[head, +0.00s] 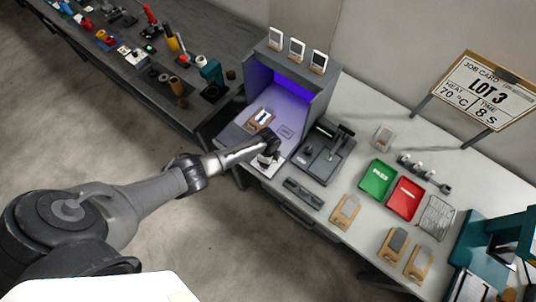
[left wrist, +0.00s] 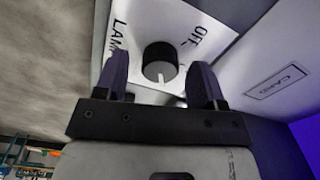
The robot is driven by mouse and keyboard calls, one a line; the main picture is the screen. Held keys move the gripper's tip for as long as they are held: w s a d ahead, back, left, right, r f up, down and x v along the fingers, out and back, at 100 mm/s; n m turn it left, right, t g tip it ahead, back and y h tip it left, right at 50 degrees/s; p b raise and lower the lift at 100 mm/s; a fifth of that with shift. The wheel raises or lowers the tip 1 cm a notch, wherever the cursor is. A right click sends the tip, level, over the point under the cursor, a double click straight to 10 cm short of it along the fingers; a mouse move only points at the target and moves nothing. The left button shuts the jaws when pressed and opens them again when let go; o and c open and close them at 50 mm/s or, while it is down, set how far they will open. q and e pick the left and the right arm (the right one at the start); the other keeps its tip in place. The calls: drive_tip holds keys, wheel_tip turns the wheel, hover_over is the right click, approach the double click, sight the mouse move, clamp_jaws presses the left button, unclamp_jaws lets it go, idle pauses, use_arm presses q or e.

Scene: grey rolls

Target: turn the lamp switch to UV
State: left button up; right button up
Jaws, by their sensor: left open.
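The lamp switch is a round black knob (left wrist: 160,60) with a white pointer mark, on a white plate (left wrist: 185,22) lettered LAMP and OFF. The pointer faces the lower edge of the left wrist view, away from OFF. A UV label cannot be seen there. My left gripper (left wrist: 160,76) is open, with one finger on each side of the knob and a visible gap to each. In the head view my left gripper (head: 268,158) is at the front corner of the lamp booth (head: 318,92) and covers the knob. The booth's inside glows violet. My right gripper is not in view.
A brown-framed card (head: 259,118) lies inside the booth. A dark press-like device (head: 325,150) stands right of my left gripper. Green (head: 377,178) and red (head: 405,198) trays are farther right. A job card sign (head: 484,92) stands behind. Free floor lies in front.

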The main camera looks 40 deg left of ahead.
use_arm(q)
drive_tip(key=shift+r, duration=0.1)
drive_tip(key=shift+r, duration=0.35)
wheel_tip(320, 180, up, 13)
drive_tip(key=p, duration=0.2)
idle(0.5)
